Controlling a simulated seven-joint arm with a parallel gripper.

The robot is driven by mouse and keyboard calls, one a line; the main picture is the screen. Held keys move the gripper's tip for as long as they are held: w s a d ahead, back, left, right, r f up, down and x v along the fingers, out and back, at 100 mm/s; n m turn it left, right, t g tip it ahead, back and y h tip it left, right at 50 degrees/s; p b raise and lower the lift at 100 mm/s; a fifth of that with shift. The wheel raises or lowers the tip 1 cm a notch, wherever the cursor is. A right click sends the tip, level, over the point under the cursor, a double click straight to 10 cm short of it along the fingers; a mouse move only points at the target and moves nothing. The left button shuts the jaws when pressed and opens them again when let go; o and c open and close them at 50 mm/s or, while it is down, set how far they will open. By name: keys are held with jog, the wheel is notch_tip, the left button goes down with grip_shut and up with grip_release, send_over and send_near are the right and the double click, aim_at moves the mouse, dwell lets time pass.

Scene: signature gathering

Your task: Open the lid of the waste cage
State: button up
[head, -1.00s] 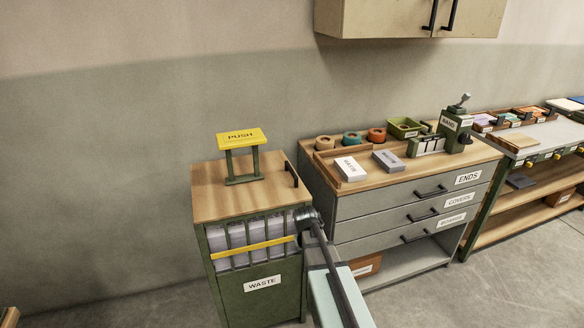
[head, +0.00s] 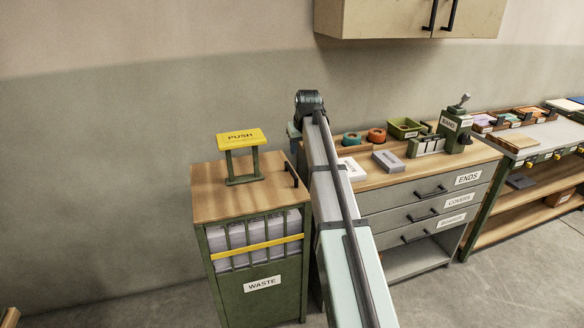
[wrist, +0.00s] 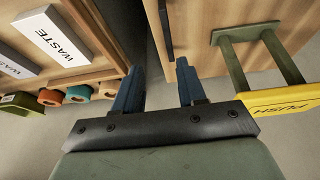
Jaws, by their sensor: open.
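The waste cage (head: 262,281) is a green cabinet with bars and a WASTE label, at the left in the head view. Its wooden lid (head: 213,192) lies flat and shut on top. A black handle (head: 291,174) stands near the lid's right edge. It appears as a dark bar (wrist: 165,28) in the wrist view. My gripper (head: 293,133) is above and behind the lid's right side in the head view; its fingers are mostly hidden there. In the wrist view my gripper (wrist: 158,78) is open and empty, its blue fingers apart, with the handle beyond the fingertips.
A yellow PUSH plate (head: 240,137) on a green stand rises from the lid. The drawer cabinet (head: 400,214) stands close on the right, carrying boxes and tape rolls (head: 376,135). A narrow gap separates the two cabinets. A wall cupboard (head: 410,18) hangs above.

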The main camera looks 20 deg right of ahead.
aim_at(291, 170)
jog(key=x, duration=0.8)
jog(key=w+a+x, duration=0.1)
jog(key=x, duration=0.4)
jog(key=shift+w+a+r, duration=0.1)
jog(key=shift+r, duration=0.05)
jog(key=shift+c, duration=0.4)
grip_shut()
